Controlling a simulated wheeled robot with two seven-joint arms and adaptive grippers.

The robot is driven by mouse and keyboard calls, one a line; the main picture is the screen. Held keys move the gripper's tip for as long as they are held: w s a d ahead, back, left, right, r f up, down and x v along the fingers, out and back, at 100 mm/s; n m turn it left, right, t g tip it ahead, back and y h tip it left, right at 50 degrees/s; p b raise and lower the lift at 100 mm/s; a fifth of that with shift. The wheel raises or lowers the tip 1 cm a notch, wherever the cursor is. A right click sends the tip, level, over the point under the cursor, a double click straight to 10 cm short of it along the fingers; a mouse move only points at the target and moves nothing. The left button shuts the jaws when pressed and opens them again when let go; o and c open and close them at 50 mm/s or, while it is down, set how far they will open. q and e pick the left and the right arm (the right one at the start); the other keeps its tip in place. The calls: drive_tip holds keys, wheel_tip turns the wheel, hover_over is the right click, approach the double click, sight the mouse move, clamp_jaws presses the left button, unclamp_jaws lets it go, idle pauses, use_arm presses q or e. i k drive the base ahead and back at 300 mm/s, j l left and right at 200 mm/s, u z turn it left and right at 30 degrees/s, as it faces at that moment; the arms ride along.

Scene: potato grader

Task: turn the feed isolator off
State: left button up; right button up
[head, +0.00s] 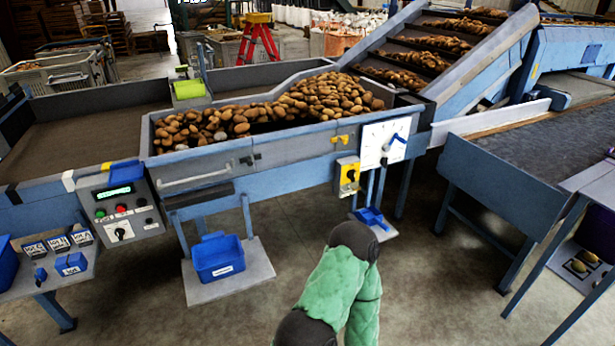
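The knob's position is too small to read surely. A green-sleeved arm of mine with dark joints rises from the bottom edge, below the yellow box and apart from it. Neither gripper shows in the head view, so I cannot tell whether they are open or shut.
A white dial plate with a blue handle (385,143) sits right of the yellow box. A grey control panel (120,208) with a green display, buttons and a knob is at left. A blue bin (218,258) stands on a floor plate. Potatoes (270,112) fill the hopper.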

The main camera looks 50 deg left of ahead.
sight(351, 174)
drive_tip(key=u, duration=1.35)
